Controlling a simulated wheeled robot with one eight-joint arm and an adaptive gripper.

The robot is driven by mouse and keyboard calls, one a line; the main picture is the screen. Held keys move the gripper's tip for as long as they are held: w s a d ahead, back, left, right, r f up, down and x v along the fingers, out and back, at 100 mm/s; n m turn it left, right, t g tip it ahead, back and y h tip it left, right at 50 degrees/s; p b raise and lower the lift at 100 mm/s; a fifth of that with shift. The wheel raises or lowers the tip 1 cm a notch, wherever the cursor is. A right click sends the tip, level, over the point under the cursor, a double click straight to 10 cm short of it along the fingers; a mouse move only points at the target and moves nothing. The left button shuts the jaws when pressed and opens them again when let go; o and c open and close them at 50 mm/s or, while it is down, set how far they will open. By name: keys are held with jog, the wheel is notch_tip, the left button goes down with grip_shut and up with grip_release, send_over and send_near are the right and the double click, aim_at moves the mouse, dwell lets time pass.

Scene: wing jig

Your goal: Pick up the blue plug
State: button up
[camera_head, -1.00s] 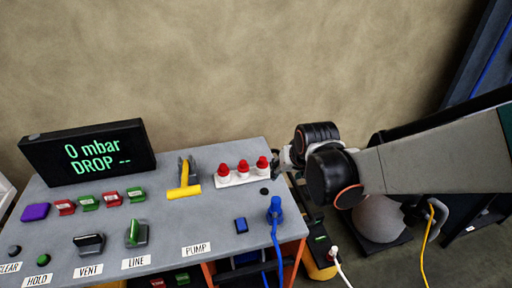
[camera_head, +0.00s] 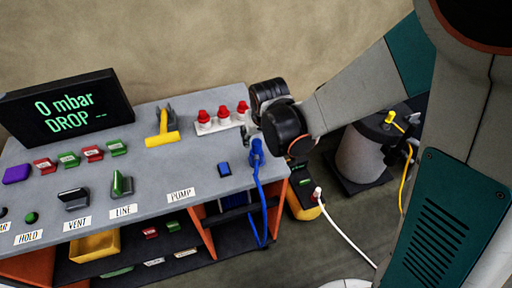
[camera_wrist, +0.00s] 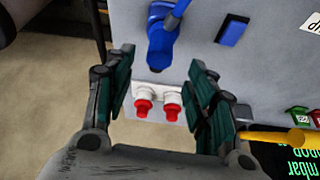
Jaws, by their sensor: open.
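The blue plug (camera_head: 256,152) stands at the right edge of the grey console top (camera_head: 150,180), with a blue cord (camera_head: 263,215) hanging down from it. In the wrist view the blue plug (camera_wrist: 160,45) shows near top centre, roughly between and just beyond the fingertips. My gripper (camera_wrist: 161,62) is open and empty, with a green-padded finger on each side. In the head view my wrist hides most of the fingers, just behind the plug. I cannot tell whether a finger touches it.
A white strip with red-capped fittings (camera_head: 222,117) lies behind the plug, and shows below it in the wrist view. A blue button (camera_head: 224,169) and a yellow T-handle (camera_head: 163,136) are to the left. A white cable (camera_head: 345,238) lies at right.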

aim_at(257, 142)
jog(key=shift+b+x, duration=1.55)
jog(key=shift+x, duration=1.4)
jog(key=shift+s+d, duration=0.1)
jog(key=shift+c, duration=0.3)
jog(key=c, duration=1.1)
